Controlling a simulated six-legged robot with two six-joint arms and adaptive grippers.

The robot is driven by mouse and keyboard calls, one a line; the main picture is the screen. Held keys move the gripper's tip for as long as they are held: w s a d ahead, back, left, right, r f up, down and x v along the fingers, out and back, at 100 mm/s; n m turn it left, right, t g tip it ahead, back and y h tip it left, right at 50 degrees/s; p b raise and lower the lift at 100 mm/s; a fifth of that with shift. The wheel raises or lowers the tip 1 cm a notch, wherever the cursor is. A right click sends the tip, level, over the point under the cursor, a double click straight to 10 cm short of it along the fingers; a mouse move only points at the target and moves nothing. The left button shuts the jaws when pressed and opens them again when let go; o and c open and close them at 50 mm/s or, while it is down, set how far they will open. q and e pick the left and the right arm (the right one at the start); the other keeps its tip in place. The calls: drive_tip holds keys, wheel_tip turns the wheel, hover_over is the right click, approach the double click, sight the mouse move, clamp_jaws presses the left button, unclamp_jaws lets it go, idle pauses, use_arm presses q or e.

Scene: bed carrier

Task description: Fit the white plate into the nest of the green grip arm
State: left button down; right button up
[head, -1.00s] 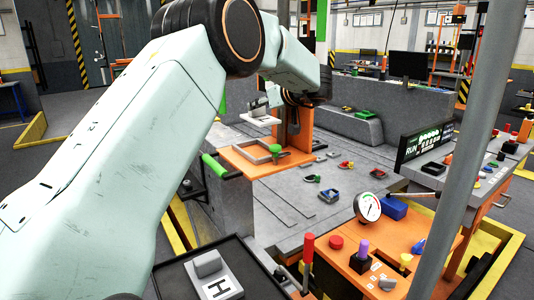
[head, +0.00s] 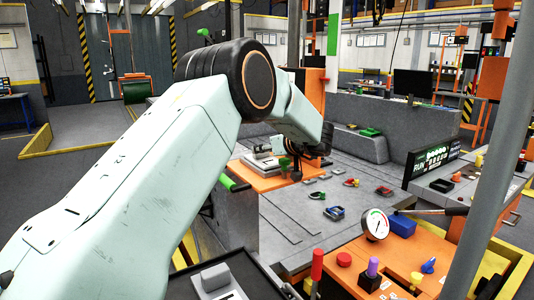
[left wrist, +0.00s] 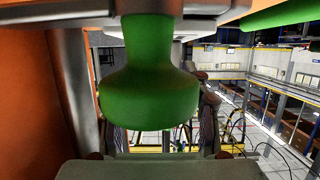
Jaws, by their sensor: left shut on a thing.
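The white plate (head: 259,163), with a grey block on top, is low at the orange base (head: 240,176) of the green grip arm, at its nest. I cannot tell whether it is fully seated. The green grip (head: 284,163) stands just right of the plate; it also fills the middle of the left wrist view (left wrist: 150,95), in front of the fingers. My left gripper (head: 286,151) is shut on the white plate by its grey block; its fingertips are mostly hidden by my arm in the head view and by the green grip in the wrist view. My right gripper is not in view.
A dark tray (head: 255,272) with another grey block (head: 214,277) is near the bottom. Several small coloured parts lie on the grey deck (head: 285,222). A gauge (head: 375,224) and coloured knobs stand on an orange panel at right. A grey pole crosses the right side.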

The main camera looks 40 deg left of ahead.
use_arm(q)
drive_tip(key=shift+d+f, duration=0.25)
drive_tip(key=shift+f, duration=0.35)
drive_tip(key=c, duration=1.1)
unclamp_jaws()
drive_tip(key=shift+d+f, duration=0.1)
drive_tip(key=shift+f, duration=0.05)
drive_tip(key=o, duration=0.3)
drive_tip(key=shift+w+a+f, duration=0.15)
drive_tip(key=shift+w+a, duration=0.15)
drive_tip(key=shift+a, duration=0.05)
drive_tip(key=shift+o, duration=0.7)
drive_tip(key=shift+a, duration=0.1)
drive_tip(key=shift+s+d+r, duration=0.3)
drive_tip(key=shift+d+r, duration=0.05)
drive_tip(key=shift+r, duration=0.1)
drive_tip(key=shift+w+d, duration=0.15)
drive_tip(key=shift+d, duration=0.3)
drive_tip(key=v, duration=0.5)
drive_tip(key=p+v, duration=0.1)
drive_tip(key=v, duration=0.3)
drive_tip(key=shift+d+r, duration=0.2)
drive_tip(key=shift+r, duration=0.15)
drive_tip(key=shift+d, duration=0.35)
